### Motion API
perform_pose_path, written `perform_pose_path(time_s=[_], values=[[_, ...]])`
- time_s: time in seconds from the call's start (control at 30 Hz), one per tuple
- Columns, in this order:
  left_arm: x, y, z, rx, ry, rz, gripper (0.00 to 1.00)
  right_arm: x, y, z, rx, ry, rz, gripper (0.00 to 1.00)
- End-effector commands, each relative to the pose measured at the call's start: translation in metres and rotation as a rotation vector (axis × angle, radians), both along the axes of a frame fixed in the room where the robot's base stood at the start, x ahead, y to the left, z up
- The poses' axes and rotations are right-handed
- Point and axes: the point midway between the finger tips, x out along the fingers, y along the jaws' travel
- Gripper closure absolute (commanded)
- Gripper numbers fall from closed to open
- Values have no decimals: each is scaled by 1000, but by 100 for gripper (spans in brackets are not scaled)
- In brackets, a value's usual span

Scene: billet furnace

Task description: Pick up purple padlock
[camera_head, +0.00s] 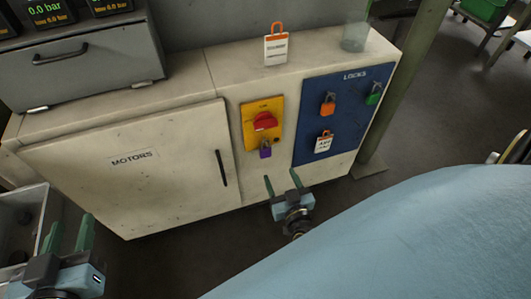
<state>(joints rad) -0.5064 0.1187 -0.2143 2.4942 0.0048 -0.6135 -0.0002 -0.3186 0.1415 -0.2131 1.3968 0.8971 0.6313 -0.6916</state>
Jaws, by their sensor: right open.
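The small purple padlock (265,150) hangs at the lower edge of the yellow switch plate (250,126), just below the red rotary switch (265,121). My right gripper (282,178) is open and empty, its two green fingers pointing up toward the cabinet front, a little below and right of the padlock in the picture. It appears apart from the padlock. My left gripper (70,227) is at the lower left, fingers apart and nothing seen between them, far from the padlock.
The blue locks board (309,113) right of the switch holds an orange padlock (328,103), a green padlock (374,93) and a tagged padlock (324,142). Another tagged padlock (277,48) stands on the cabinet top. A cabinet door handle (221,168) protrudes left of the switch.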

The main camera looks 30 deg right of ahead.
Motion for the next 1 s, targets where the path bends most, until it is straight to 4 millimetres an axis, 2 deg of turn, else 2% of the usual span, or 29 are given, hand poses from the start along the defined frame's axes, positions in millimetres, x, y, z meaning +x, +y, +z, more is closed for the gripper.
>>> perform_pose_path(time_s=[0.2, 0.4, 0.77, 0.9, 1.0], values=[[5, -9, 34, -63, -214, -16, 64, 28, -7, -3, -2, 0, 1, 40], [3, -13, 61, -111, -371, -26, 64, 46, -11, -4, -2, 0, 1, 40], [-3, -15, 84, -155, -509, -35, 64, 59, -12, -4, -1, 0, 1, 40], [-11, -16, 102, -197, -638, -42, 64, 71, -13, -5, 1, -1, 1, 40], [-16, -15, 108, -220, -722, -41, 64, 84, -13, -5, 0, -1, 2, 40]])
